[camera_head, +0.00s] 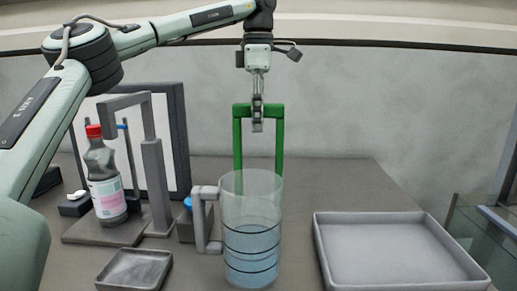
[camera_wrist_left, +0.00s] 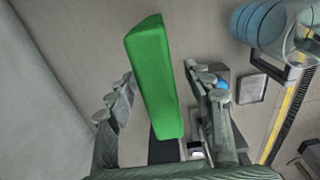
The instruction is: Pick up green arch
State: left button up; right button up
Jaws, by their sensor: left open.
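A green arch (camera_head: 237,133) stands upright on the table behind the clear pitcher, which hides its lower part in the head view. My left gripper (camera_head: 257,126) comes down from above at the arch's top bar. In the left wrist view the green arch (camera_wrist_left: 152,75) lies between the two fingers of my left gripper (camera_wrist_left: 163,95). The fingers are spread, with a gap visible on each side of the bar. My right gripper is not in view.
A clear pitcher (camera_head: 250,215) with blue liquid stands in front of the arch. A grey tray (camera_head: 318,250) is at the right, a small dish (camera_head: 133,268) at the front left. A red-capped bottle (camera_head: 104,180) stands by a grey frame (camera_head: 157,185) at the left.

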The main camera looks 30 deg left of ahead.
pick_arm(q)
grip_shut()
jog(key=shift+r, duration=0.1)
dwell(0.6)
